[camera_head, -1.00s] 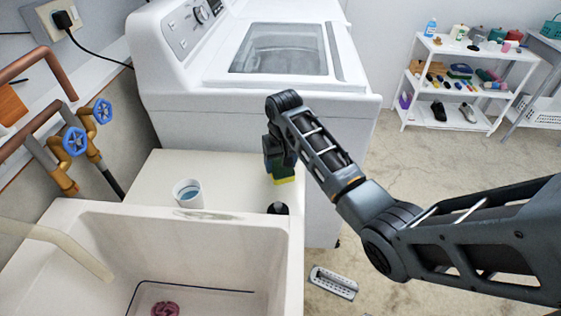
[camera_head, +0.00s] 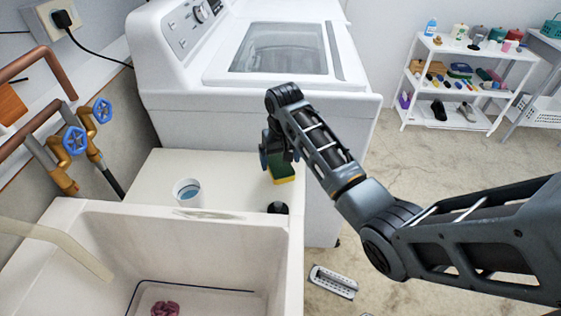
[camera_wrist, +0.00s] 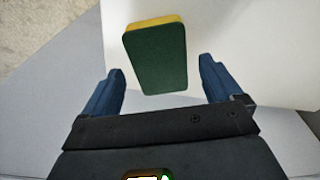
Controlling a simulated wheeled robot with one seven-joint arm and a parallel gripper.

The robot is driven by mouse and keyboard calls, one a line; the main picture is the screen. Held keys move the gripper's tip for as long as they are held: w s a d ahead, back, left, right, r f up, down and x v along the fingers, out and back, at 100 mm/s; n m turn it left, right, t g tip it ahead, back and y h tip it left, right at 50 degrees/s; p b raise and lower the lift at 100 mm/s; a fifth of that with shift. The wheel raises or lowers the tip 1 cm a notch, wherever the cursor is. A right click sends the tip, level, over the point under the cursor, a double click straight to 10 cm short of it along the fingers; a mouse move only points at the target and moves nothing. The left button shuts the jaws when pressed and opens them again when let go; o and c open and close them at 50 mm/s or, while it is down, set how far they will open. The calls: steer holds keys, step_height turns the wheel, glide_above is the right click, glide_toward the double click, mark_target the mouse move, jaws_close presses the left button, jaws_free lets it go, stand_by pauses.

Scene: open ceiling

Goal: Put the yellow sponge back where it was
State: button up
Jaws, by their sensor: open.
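The sponge (camera_head: 283,173), green with a yellow layer, is at the right end of the pale counter beside the sink, below my gripper. In the wrist view the sponge (camera_wrist: 156,60) shows its dark green face, with yellow along its far edge. My gripper (camera_head: 277,153) is open above the counter. In the wrist view its two blue fingers (camera_wrist: 161,80) stand wide apart, with visible gaps on both sides of the sponge. The sponge's underside is hidden, so its exact contact with the counter cannot be told.
A white cup (camera_head: 188,194) stands left on the counter (camera_head: 228,172). A black round item (camera_head: 278,208) is near the sink's corner. The sink (camera_head: 200,250) lies in front, the washing machine (camera_head: 250,120) behind. A loaded shelf (camera_head: 452,90) is far right.

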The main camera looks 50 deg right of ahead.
mark_target(282, 169)
step_height(282, 169, up, 10)
steer(key=s, duration=0.1)
steer(key=shift+a+r, duration=0.2)
steer(key=shift+a, duration=0.1)
